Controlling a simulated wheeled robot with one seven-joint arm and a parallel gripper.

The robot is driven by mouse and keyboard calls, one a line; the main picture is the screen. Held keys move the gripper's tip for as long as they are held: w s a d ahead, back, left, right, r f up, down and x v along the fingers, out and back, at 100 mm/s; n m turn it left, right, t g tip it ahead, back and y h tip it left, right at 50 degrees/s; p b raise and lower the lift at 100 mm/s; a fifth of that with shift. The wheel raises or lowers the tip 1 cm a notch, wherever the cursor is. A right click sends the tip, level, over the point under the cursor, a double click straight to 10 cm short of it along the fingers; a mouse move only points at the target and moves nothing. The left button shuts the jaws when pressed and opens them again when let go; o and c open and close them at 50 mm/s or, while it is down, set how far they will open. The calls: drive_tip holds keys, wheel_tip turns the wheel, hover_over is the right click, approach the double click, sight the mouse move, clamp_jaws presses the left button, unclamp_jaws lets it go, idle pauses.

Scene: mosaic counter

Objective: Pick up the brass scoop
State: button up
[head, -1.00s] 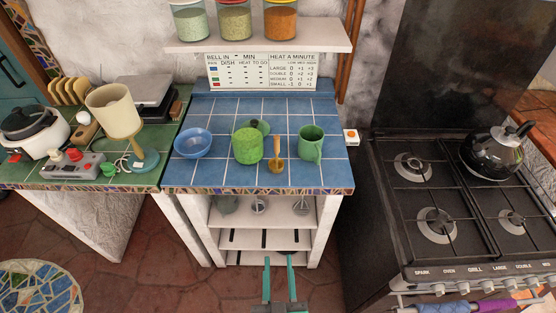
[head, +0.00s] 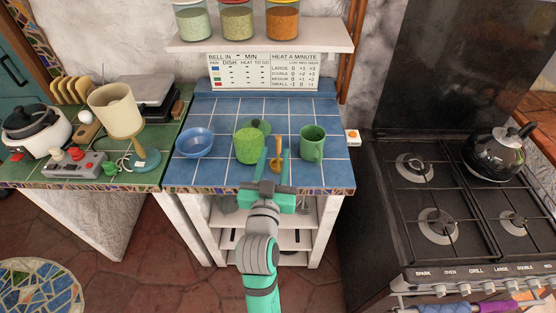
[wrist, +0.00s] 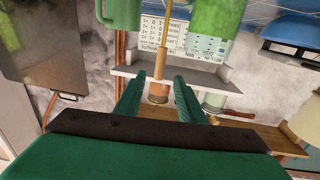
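The brass scoop (head: 278,147) stands near the front of the blue tiled counter, its wooden handle up; its lower part is partly hidden. In the wrist view, which is upside down, its wooden handle (wrist: 160,60) and thin brass stem show centred just past my fingertips. My gripper (head: 272,158) is at the counter's front edge, its two teal fingers apart with the scoop between their lines. In the wrist view the gripper (wrist: 158,85) is open, with clear gaps on both sides of the handle. I see no finger touching the scoop.
A green mug (head: 312,143) stands close right. A blue bowl (head: 193,143) is farther left. The back of the blue counter (head: 220,105) is clear.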

drive_tip(key=w+d, duration=0.1)
drive_tip(key=w, duration=0.9)
drive_tip(key=shift+w+d, duration=0.2)
drive_tip(key=shift+d, duration=0.1)
drive_tip(key=shift+s+a, duration=0.15)
clamp_jaws()
